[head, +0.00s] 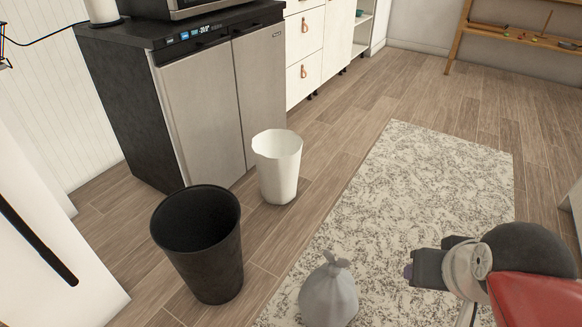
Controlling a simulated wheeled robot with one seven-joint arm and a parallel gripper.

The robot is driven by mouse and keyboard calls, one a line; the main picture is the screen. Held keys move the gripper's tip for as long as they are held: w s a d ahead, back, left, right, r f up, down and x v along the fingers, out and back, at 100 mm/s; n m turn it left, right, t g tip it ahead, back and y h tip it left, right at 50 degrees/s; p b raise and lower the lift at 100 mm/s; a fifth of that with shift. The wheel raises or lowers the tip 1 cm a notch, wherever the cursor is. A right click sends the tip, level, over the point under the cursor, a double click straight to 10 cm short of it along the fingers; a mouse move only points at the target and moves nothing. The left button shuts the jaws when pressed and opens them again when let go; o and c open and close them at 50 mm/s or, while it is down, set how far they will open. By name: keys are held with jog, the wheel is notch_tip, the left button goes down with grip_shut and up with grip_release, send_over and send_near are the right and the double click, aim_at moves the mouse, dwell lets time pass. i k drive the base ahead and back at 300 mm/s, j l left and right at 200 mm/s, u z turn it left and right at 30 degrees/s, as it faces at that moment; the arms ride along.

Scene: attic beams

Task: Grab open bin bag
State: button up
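A grey bin bag (328,298) stands on the patterned rug at the bottom of the head view, its top gathered into a knot-like tuft. Its lower edge is cut off by the frame. A white open-topped holder (279,172) with an uneven, angular rim stands on the wood floor in front of the cabinet; I cannot tell whether it is a bag or a rigid bin. My gripper (410,271) is at the lower right, over the rug, to the right of the grey bag and apart from it. Its fingers point left and are too small to judge their opening.
A black open bin (207,260) stands at the lower left. A steel-doored cabinet (200,108) is behind both bins. The pale rug (425,180) is clear beyond the bag. A wooden shelf frame (457,35) stands at the back right.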

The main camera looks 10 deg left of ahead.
aim_at(278, 153)
jog(key=i+l+z, duration=0.45)
jog(key=i+l, duration=0.3)
jog(key=i, duration=0.45)
jog(key=i+l+u, duration=0.1)
jog(key=i, duration=0.45)
jog(key=i+j+u, duration=0.1)
jog(key=i+u, duration=0.15)
jog(key=u, duration=0.2)
jog(key=i+u, duration=0.2)
jog(key=u, duration=0.25)
jog(key=i+u, duration=0.25)
jog(key=u, duration=0.15)
jog(key=i+l+u, duration=0.2)
jog(key=u, duration=0.25)
jog(key=i+l+u, duration=0.1)
jog(key=i+u, duration=0.3)
jog(key=k+j, duration=0.05)
jog(key=k, duration=0.05)
